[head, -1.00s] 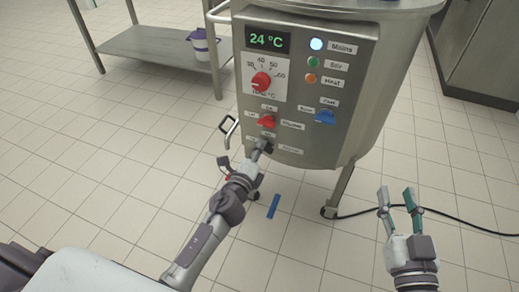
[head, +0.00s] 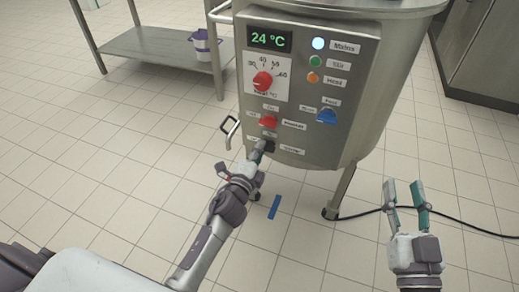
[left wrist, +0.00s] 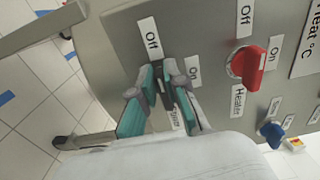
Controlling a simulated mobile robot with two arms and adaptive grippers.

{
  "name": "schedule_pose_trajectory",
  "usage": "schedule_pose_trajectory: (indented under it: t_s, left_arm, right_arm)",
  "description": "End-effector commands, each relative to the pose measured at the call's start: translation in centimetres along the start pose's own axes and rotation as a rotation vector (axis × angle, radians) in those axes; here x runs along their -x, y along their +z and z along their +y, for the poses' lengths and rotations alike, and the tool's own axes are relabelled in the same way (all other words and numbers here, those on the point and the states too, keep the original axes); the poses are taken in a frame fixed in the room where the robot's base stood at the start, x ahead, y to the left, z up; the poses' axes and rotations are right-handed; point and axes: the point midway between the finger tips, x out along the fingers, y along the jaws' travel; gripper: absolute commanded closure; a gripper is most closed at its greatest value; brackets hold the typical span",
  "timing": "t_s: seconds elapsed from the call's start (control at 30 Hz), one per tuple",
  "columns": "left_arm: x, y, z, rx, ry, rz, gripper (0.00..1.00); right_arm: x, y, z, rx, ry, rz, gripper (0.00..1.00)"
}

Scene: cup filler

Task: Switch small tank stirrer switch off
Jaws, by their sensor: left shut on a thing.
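The tank's control panel (head: 300,95) faces me in the head view. The black stirrer switch (head: 269,146) sits low on it, below the red heater switch (head: 268,121). My left gripper (head: 261,148) reaches the panel there and is shut on the stirrer switch. In the left wrist view the teal fingers of my left gripper (left wrist: 165,88) close around the dark switch and hide much of it. An "Off" label (left wrist: 151,38) and an "On" label (left wrist: 193,70) stand beside it. The green Stir lamp (head: 315,61) shows on the panel. My right gripper (head: 405,195) is open and empty.
A blue switch (head: 327,116) and a red temperature dial (head: 262,81) are also on the panel. The tank stands on legs, with a black cable (head: 470,226) on the floor at right. A steel table (head: 150,42) stands at back left.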

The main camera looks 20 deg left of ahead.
Motion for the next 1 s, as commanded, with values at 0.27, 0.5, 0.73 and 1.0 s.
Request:
schedule_pose_trajectory:
  t_s: [0.27, 0.5, 0.73, 1.0]
  left_arm:
    - [0.0, 0.1, 0.1, 0.002, 0.003, -0.002, 0.78]
    - [0.0, 0.0, 0.1, 0.001, 0.002, -0.001, 0.62]
    - [0.6, 0.0, 0.1, 0.000, 0.003, 0.000, 0.62]
    - [5.5, 0.0, 0.2, 0.001, 0.005, -0.001, 0.62]
  right_arm:
    - [0.0, 0.0, 0.0, 0.000, 0.000, 0.000, 0.60]
    - [0.0, 0.0, 0.0, -0.001, 0.000, -0.002, 0.60]
    - [-0.1, 0.0, -0.1, 0.000, -0.002, -0.001, 0.60]
    - [0.0, 0.0, 0.0, 0.000, -0.001, -0.001, 0.60]
